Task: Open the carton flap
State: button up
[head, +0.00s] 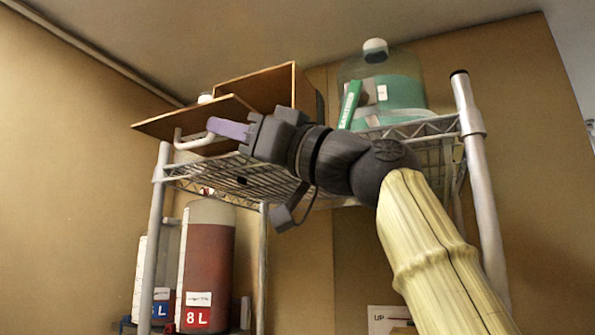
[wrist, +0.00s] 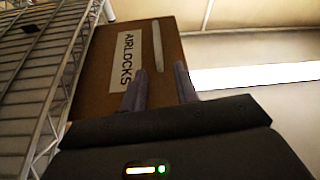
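The brown carton (head: 270,86) stands on the upper wire shelf. Its flap (head: 165,122) sticks out to the left, away from the carton body, with a pale bar handle (head: 194,142) under it. In the wrist view a brown panel (wrist: 105,92) labelled "AIRLOCKS" fills the middle, with the pale handle (wrist: 158,42) near its right edge. My gripper (head: 214,127) is beside the flap, close to the handle in the head view. In the wrist view my gripper (wrist: 160,78) has its fingers apart, with nothing seen between them. The handle appears beyond the fingertips; contact cannot be told.
A large green-tinted jug (head: 392,92) and a green box (head: 349,103) stand right of the carton, behind my arm. The wire shelf (head: 225,178) has metal posts at its corners. A red-brown bucket (head: 207,265) marked 8 L stands below. Space left of the flap is clear.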

jog(key=b+v, duration=0.4)
jog(key=v, duration=0.6)
